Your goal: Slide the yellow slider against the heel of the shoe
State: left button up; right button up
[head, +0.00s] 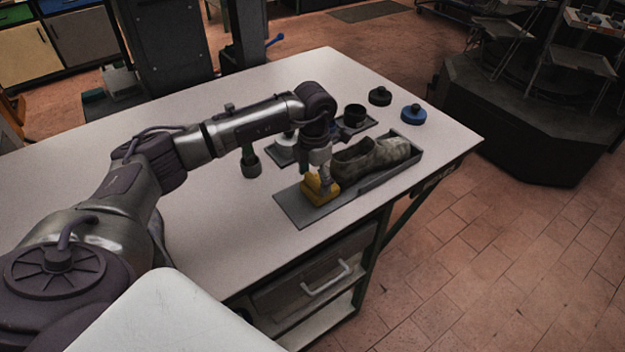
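The yellow slider (318,190) sits on the left part of a flat grey tray (293,207) on the white table. The brown-grey shoe (372,157) lies in the right part of the same tray, its heel end towards the slider. The slider is close to the heel; I cannot tell whether they touch. My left gripper (323,178) points down at the top of the slider, with its fingers at the slider's upper part. The fingers are small and partly merged with the slider, so their opening is unclear. My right gripper is out of view.
Behind the tray stand a dark cup (354,114) on a small plate, a dark green upright piece (250,162), a black knob (380,96) and a blue knob (413,114). The table (215,235) is clear at its left and front. A drawer unit (310,285) is below.

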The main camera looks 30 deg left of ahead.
aim_at(315, 178)
pick_arm(q)
jog(key=shift+o, duration=0.4)
jog(key=shift+d, duration=0.15)
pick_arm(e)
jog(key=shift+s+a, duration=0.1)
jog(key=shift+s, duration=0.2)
pick_arm(q)
jog(key=shift+s, duration=0.1)
jog(key=shift+r, duration=0.1)
notch_tip(315, 178, up, 12)
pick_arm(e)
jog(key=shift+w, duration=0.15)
pick_arm(q)
jog(key=shift+f, duration=0.25)
